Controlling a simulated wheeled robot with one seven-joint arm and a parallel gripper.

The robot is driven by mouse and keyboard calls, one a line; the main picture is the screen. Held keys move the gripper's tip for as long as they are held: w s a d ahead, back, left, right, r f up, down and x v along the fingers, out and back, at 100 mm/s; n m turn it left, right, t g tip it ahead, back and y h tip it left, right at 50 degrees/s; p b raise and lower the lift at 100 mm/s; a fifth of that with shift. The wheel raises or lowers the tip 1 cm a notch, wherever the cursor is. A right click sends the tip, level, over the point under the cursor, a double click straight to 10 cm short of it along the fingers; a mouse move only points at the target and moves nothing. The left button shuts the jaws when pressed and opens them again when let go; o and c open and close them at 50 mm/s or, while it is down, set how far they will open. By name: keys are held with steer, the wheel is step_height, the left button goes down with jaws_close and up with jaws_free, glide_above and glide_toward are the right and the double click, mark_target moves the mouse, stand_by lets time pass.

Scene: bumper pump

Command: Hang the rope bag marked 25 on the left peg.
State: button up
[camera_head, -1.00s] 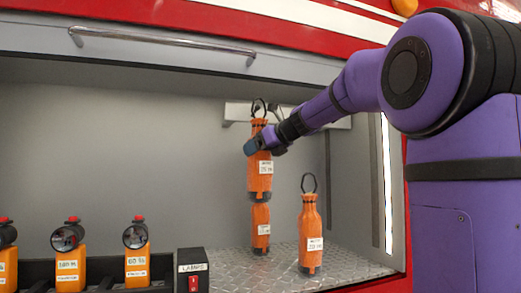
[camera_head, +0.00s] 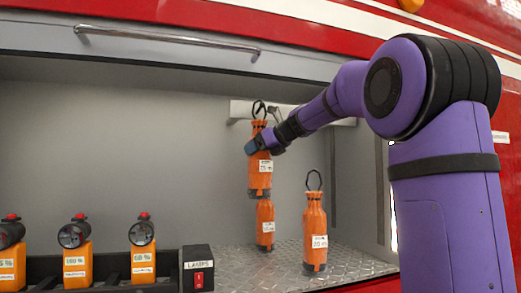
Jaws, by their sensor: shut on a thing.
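My gripper (camera_head: 258,146) is shut on the upper part of an orange rope bag (camera_head: 259,181), held upright above the shelf. Its black loop (camera_head: 259,108) stands above the bag, in front of the pale peg rail (camera_head: 240,111) on the back wall. A dark peg (camera_head: 280,112) shows just right of the loop. The held bag's label is too small to read surely. Another orange bag (camera_head: 265,224) shows below it, partly hidden. A third bag (camera_head: 315,238) stands to the right.
Several orange lamps, one of them here (camera_head: 143,255), stand in a black rack at the lower left. A black box with a red switch (camera_head: 197,268) sits beside them. A metal handle bar (camera_head: 170,38) runs above the opening. The right locker wall is close to my arm.

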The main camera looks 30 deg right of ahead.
steer(key=shift+w+d+f, duration=0.15)
steer(key=shift+w+f, duration=0.35)
steer(key=shift+f, duration=0.35)
stand_by(0.4)
steer(key=o, duration=1.5)
steer(key=shift+f, duration=0.1)
steer(key=v, duration=1.1)
steer(key=shift+w, duration=0.1)
